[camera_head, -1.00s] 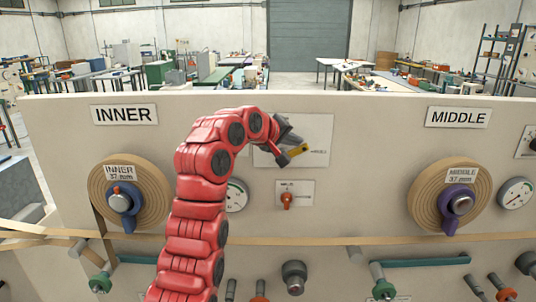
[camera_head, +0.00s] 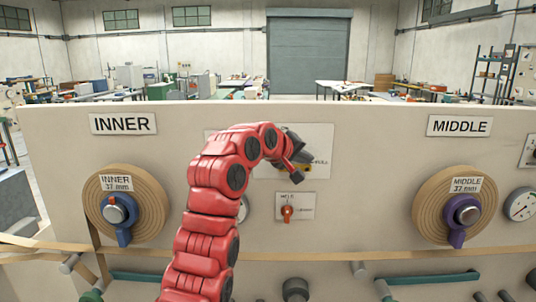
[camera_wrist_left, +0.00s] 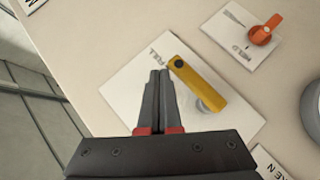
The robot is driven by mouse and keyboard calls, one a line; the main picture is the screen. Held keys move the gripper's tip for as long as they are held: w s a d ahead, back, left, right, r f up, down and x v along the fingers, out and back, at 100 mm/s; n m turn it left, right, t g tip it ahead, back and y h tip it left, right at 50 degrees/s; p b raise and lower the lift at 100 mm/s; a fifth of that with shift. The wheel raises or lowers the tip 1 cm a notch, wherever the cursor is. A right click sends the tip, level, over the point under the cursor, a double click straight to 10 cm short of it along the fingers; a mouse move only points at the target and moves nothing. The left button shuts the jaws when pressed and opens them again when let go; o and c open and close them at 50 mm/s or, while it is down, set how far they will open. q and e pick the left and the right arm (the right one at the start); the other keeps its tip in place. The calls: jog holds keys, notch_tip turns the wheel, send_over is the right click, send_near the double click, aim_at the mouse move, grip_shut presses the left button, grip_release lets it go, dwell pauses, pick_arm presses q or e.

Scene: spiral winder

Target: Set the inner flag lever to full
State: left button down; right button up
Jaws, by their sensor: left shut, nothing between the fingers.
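The inner flag lever (camera_wrist_left: 198,84) is a yellow bar with a black dot at one end, on a white plate (camera_wrist_left: 133,87) on the panel. In the wrist view the dotted end lies near the word FULL, and a silver round part shows under the other end. In the head view only a bit of the yellow lever (camera_head: 306,168) shows; my gripper hides the rest. My left gripper (camera_wrist_left: 160,76) is shut and empty, its fingertips beside the dotted end. I cannot tell whether they touch it. In the head view the gripper (camera_head: 297,174) is over the plate.
An orange selector knob (camera_head: 287,211) marked HELD is below the plate; it also shows in the wrist view (camera_wrist_left: 262,36). The inner tape roll (camera_head: 146,205) is left, the middle roll (camera_head: 425,213) right. A tape strip runs across the panel below. My red arm hides part of the panel.

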dwell(0.4)
pick_arm(q)
jog(key=s+r, duration=0.7)
jog(key=r, duration=0.4)
jog(key=shift+b, duration=0.35)
